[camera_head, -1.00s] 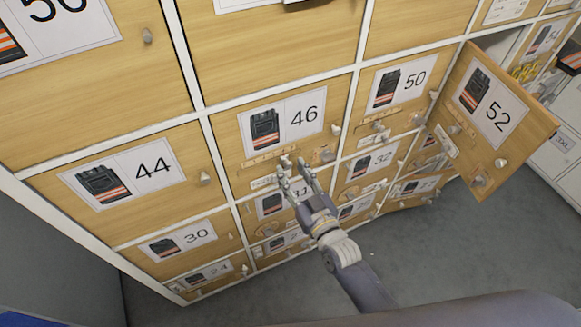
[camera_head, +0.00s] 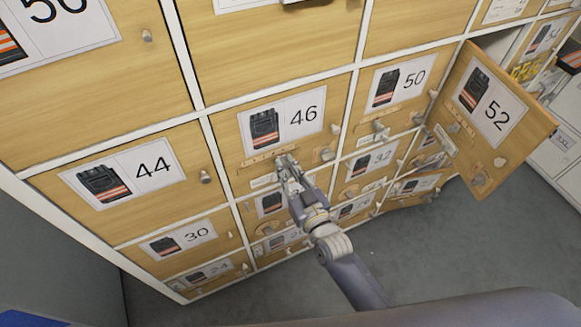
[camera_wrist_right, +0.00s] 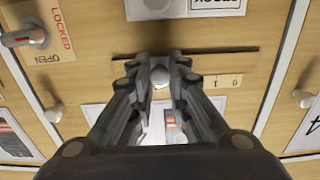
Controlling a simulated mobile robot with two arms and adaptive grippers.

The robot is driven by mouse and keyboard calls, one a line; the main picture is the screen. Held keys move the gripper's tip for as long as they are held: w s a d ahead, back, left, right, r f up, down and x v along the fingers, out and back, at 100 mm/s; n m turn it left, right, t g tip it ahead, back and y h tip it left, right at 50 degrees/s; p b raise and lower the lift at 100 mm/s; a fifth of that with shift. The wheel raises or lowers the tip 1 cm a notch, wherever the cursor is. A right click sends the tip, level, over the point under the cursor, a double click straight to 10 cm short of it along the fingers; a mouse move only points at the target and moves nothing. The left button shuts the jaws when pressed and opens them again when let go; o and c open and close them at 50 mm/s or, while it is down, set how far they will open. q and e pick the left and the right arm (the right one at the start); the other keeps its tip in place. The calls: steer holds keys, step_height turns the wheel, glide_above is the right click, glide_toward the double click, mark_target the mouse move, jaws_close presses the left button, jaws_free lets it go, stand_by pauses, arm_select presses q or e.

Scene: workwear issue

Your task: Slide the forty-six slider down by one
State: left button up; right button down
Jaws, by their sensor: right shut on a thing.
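The door of locker 46 (camera_head: 243,132) carries a card with a dark vest with orange stripes. Below the card is the wooden slider strip (camera_head: 258,160) with small marks on it; it also shows in the right wrist view (camera_wrist_right: 226,80). The strip's pale round knob (camera_wrist_right: 160,76) sits between the fingers of my right gripper (camera_wrist_right: 160,82). In the head view my right gripper (camera_head: 287,168) is shut on this knob at the strip's right part, and the fingers hide most of it. My left gripper is not in view.
A turning latch (camera_wrist_right: 25,38) beside a LOCKED/OPEN plate is on the same door. Door 52 (camera_head: 505,118) stands open at the right. Doors 44 (camera_head: 60,215) and 50 (camera_head: 365,122) are on either side. Grey floor (camera_head: 440,260) is clear below.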

steer(key=shift+s+a, duration=0.2)
steer(key=shift+a, duration=0.3)
steer(key=shift+s+a, duration=0.15)
steer(key=shift+a, duration=0.3)
steer(key=c, duration=1.5)
jaws_free()
steer(key=shift+o, duration=0.2)
steer(key=shift+d, duration=0.1)
steer(key=v, duration=1.2)
